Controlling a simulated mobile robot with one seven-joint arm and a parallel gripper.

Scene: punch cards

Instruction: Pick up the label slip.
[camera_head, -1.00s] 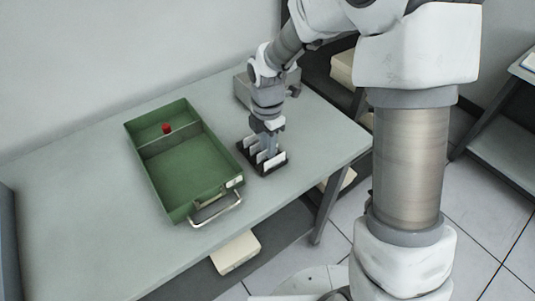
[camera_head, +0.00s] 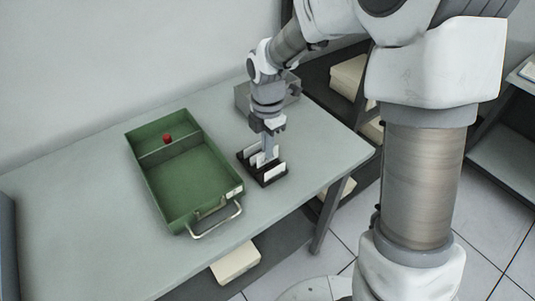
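A small black rack (camera_head: 258,176) stands on the table to the right of the green tray, with several white cards upright in it. One white card (camera_head: 275,172) shows at its front right, and others stand behind it. At this size I cannot tell which one is the label slip. My gripper (camera_head: 270,154) points straight down over the rack, its fingertips among the cards. The fingers and cards overlap in view, so I cannot tell whether it is open or shut on a card.
The green tray (camera_head: 163,205) has a divider, a small red object (camera_head: 167,138) in its back compartment and a metal handle (camera_head: 217,222) in front. A grey box (camera_head: 242,92) stands behind my gripper. The table's left part (camera_head: 75,215) is clear.

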